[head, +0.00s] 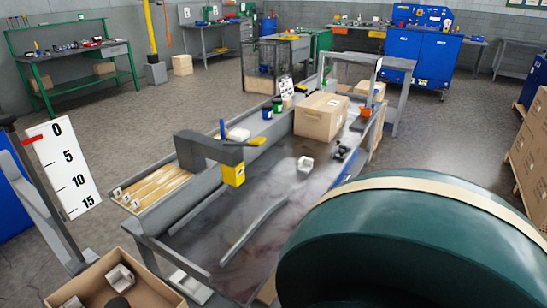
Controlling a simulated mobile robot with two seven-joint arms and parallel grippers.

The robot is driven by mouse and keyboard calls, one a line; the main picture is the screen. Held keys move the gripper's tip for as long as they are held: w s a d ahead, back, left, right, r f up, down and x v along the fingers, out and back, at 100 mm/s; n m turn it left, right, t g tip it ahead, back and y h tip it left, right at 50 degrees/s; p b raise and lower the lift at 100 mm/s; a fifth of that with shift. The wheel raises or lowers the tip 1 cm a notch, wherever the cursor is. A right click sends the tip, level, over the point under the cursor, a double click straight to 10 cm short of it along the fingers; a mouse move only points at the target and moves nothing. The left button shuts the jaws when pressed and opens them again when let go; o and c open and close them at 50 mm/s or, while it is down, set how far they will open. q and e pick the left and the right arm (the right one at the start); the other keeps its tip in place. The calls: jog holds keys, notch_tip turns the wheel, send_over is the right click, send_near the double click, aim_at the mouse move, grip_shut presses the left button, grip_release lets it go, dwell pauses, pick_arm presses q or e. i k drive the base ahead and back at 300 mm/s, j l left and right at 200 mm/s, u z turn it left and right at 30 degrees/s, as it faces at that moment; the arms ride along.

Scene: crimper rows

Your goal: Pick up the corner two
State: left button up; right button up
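A small whitish block-like piece (305,164) lies on the dark worktable (225,225), near its middle. A similar pale piece (120,277) lies in an open cardboard box (92,296) at the bottom left, beside a dark item. I cannot tell which pieces are the corner two. A tray (160,190) at the table's left side holds long pale yellow strips with small white pieces at their near ends. Neither of my grippers shows in the head view.
A grey arm with a yellow block (233,174) overhangs the table. A closed cardboard box (321,117) stands at its far end. A large dark green rounded body (420,250) hides the lower right. A white scale board (65,168) stands left. Open floor (460,140) lies right.

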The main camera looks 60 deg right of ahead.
aim_at(305, 163)
jog(key=z, duration=2.15)
jog(key=u, duration=1.65)
jog(key=i+l+u, duration=0.1)
jog(key=l, duration=0.65)
jog(key=i+l+u, duration=0.1)
jog(key=l, duration=0.6)
jog(key=i+l+u, duration=0.1)
jog(key=l, duration=0.7)
jog(key=i+l+u, duration=0.1)
jog(key=l, duration=0.65)
jog(key=i, duration=0.1)
